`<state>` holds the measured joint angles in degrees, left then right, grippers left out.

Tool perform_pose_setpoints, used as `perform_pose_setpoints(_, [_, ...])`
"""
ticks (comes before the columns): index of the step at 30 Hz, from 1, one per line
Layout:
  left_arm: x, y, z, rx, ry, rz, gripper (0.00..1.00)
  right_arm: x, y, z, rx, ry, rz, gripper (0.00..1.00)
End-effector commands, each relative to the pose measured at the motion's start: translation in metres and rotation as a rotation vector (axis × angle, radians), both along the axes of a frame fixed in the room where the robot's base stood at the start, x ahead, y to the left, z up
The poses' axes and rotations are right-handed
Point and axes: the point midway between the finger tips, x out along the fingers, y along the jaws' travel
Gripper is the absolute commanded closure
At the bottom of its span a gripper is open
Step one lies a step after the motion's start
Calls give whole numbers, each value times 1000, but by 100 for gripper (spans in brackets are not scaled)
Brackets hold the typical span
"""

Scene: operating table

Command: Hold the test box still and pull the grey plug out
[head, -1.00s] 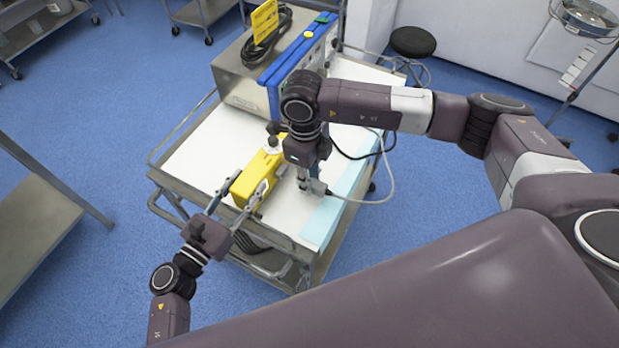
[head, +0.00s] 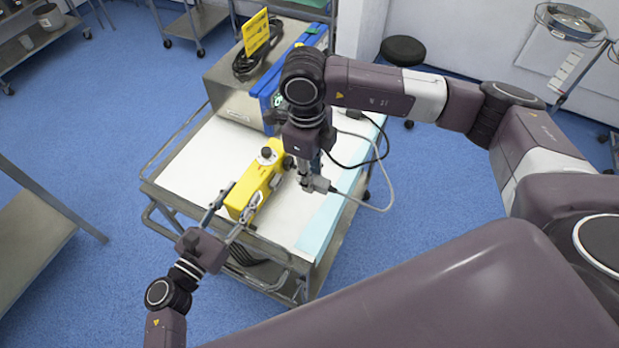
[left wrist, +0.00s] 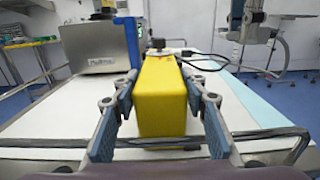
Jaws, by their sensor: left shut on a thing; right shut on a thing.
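The yellow test box (head: 240,202) lies on the white top of the cart, with a dark knob on its upper side. My left gripper (head: 234,203) is shut on its near end. In the left wrist view, a blue-padded finger stands on each side of the box (left wrist: 162,100). My right gripper (head: 306,182) points down to the right of the box and is shut on the grey plug (head: 320,184). A grey cable runs from the plug to the right. A gap shows between plug and box. The plug's tip is hidden by the fingers.
A metal instrument with a blue front (head: 235,85) stands at the cart's back, with a yellow sign and coiled black cable on top. A black lead loops behind my right gripper. A light-blue strip (head: 322,222) lies along the cart's right side. The cart has rails.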

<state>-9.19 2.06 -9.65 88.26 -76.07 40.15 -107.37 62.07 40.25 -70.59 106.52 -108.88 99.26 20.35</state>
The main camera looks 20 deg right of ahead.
Motion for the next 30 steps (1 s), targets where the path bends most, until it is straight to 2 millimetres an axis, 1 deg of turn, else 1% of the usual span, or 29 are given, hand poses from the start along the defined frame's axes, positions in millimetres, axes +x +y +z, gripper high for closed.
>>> perform_pose_setpoints(8, [0, 0, 0, 0, 0, 1, 95, 0, -1, 2, -1, -1, 0, 100])
perform_pose_setpoints(9, [0, 0, 0, 0, 0, 1, 57, 0, -1, 2, -1, -1, 0, 100])
perform_pose_setpoints(14, [0, 0, 0, 0, 0, 1, 40, 0, 0, 2, -1, -1, 0, 100])
perform_pose_setpoints(23, [-1, 1, 0, 1, 1, 0, 40, 0, 0, 2, -1, -1, 0, 100])
perform_pose_setpoints(26, [-6, 7, -1, 2, 1, 1, 40, 0, 0, 2, -1, -1, 0, 100])
perform_pose_setpoints(30, [-23, 25, -1, 4, 1, 0, 40, 0, 0, 2, -1, -1, 0, 100])
